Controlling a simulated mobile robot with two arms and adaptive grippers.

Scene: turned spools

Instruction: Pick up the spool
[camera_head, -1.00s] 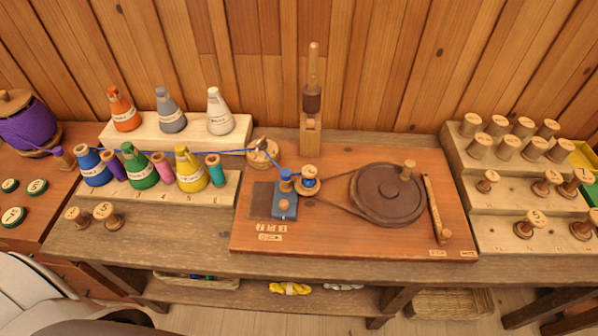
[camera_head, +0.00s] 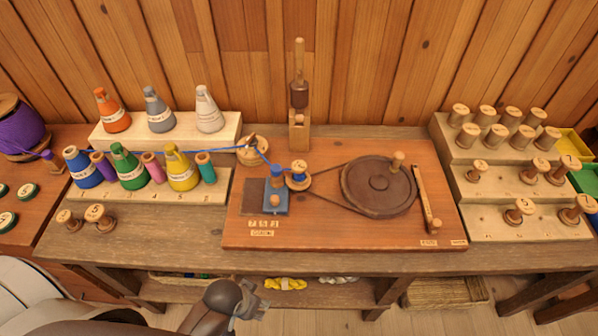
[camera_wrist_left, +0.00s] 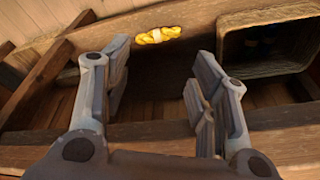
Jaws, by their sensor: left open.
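A wooden spool (camera_head: 298,175) with blue thread on it stands on the winding board (camera_head: 335,232), between the small blue block (camera_head: 276,197) and the dark wheel (camera_head: 378,186). Blue thread runs to it from the left. Which spool is meant is not clear, as bare wooden spools also stand on the right stepped rack (camera_head: 460,190) and at the left front of the table. My left gripper (camera_head: 252,300) is low in front of the table edge, well away from the spools. In the left wrist view its fingers (camera_wrist_left: 160,72) are apart with nothing between them. My right gripper is not in view.
Coloured thread cones stand on a stepped wooden stand (camera_head: 205,192) at the left. A post (camera_head: 299,90) rises behind the board. The table's front edge (camera_head: 330,262) lies between my left gripper and the board. Yellow yarn (camera_head: 286,284) lies on the lower shelf.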

